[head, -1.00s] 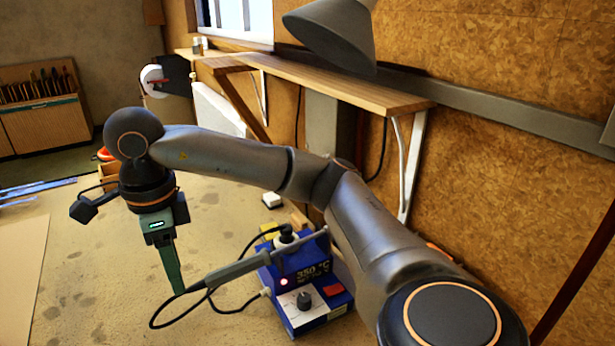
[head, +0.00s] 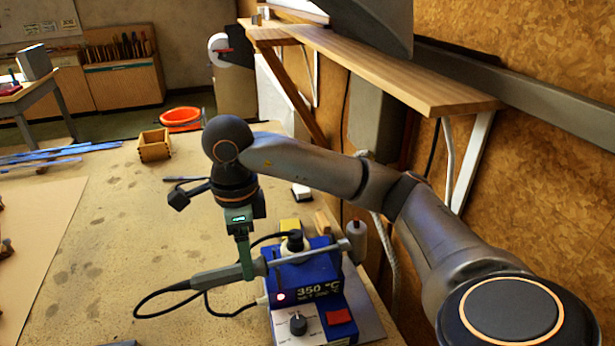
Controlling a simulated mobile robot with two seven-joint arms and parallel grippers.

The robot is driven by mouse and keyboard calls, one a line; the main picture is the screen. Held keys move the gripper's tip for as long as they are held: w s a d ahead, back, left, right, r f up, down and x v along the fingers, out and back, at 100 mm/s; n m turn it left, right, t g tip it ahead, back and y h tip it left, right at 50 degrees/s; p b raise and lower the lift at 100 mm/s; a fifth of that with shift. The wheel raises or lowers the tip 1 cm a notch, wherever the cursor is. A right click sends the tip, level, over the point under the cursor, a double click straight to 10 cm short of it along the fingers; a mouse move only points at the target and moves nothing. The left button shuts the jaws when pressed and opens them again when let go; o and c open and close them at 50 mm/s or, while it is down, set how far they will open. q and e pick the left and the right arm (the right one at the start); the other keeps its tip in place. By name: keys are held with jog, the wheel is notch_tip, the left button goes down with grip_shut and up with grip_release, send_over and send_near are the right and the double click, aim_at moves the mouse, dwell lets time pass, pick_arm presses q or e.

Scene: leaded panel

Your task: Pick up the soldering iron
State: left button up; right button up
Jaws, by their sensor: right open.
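A black cable loops from the handle's left end. My right gripper (head: 247,268) points down at the right part of the handle. Its green finger overlaps the handle in the picture, and the jaws are open. I see it nearly edge-on, so the other finger is hidden and I cannot tell whether it touches the iron. My left gripper is out of view.
The station stands near the wall, below a wooden shelf (head: 400,75). A small wooden box (head: 154,146) and blue strips (head: 60,157) lie farther back. The table left of the iron is mostly clear.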

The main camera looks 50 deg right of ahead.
aim_at(272, 266)
jog(key=shift+d+f, duration=0.2)
jog(key=shift+f, duration=0.2)
jog(key=shift+w+d+f+p, duration=0.1)
jog(key=shift+f+p, duration=0.5)
jog(key=shift+f, duration=1.6)
grip_shut()
